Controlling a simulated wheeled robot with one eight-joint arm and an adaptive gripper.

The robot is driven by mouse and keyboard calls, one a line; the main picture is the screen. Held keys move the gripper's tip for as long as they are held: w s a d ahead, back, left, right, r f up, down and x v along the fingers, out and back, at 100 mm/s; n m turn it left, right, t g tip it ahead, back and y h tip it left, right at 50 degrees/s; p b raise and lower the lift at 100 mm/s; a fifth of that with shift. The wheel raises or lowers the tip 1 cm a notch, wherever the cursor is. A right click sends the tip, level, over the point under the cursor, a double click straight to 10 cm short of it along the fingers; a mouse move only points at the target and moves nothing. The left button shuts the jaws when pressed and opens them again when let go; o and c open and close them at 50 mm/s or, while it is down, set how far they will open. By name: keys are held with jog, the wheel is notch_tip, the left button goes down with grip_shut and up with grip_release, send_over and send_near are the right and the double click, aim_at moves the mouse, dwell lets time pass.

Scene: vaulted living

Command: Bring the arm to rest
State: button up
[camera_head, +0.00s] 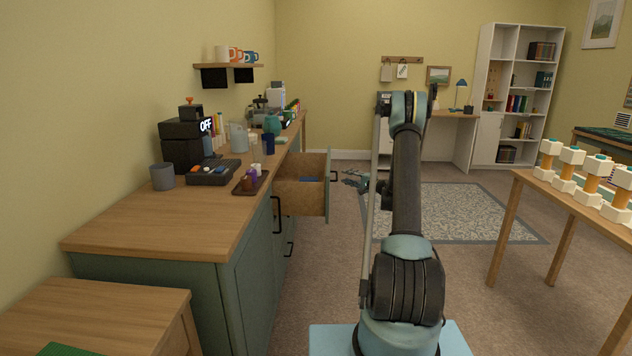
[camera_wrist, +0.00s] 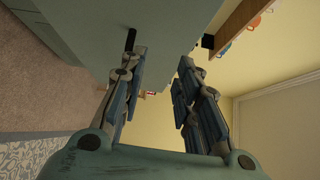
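My arm stands raised in the middle of the head view, its forearm upright in front of my base. My gripper (camera_head: 356,180) shows small beside the arm, to the right of the pulled-out drawer (camera_head: 299,196) and its black handle (camera_head: 334,176). In the wrist view my gripper (camera_wrist: 163,60) is open, with its two blue-grey fingers apart and nothing between them. A teal cabinet or drawer face (camera_wrist: 125,15) fills the upper left there, with a dark handle by the left fingertip. I cannot tell whether they touch.
The wooden counter (camera_head: 150,225) runs along the left wall, holding a tray, cups and machines. A blue item lies in the open drawer. A table (camera_head: 515,215) with white and wooden pieces stands right. A patterned rug (camera_head: 465,215) lies behind my arm; carpet between is free.

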jog(key=s+a+r+n+g+h, duration=0.1)
jog(key=s+a+r+n+g, duration=0.15)
jog(key=s+r, duration=0.3)
jog(key=s+a+r+n+g+h, duration=0.1)
jog(key=s+a+r+g, duration=0.1)
jog(key=s+a+r, duration=0.3)
jog(key=s+a+r+n+g+h, duration=0.1)
jog(key=s+r, duration=0.1)
jog(key=s, duration=0.8)
jog(key=s+a+r+n+g+h, duration=0.1)
jog(key=s+r+n+g, duration=0.1)
jog(key=s, duration=0.7)
jog(key=s+d+f+n+g+h, duration=0.1)
jog(key=s+h, duration=0.1)
jog(key=s, duration=0.8)
jog(key=s+d+f+n+g+h, duration=0.1)
jog(key=s+d+h, duration=0.1)
jog(key=s, duration=0.8)
jog(key=s+d+f+h, duration=0.2)
jog(key=s+d+f, duration=0.1)
jog(key=s, duration=0.7)
jog(key=s+d+f+n+g+h, duration=0.1)
jog(key=s+d+f, duration=0.3)
jog(key=s, duration=0.5)
notch_tip(320, 180, down, 2)
jog(key=shift+s+d+f+h, duration=0.2)
jog(key=shift+s+h, duration=0.2)
jog(key=shift+h, duration=0.4)
jog(key=shift+a+n, duration=0.15)
jog(key=shift+n, duration=0.1)
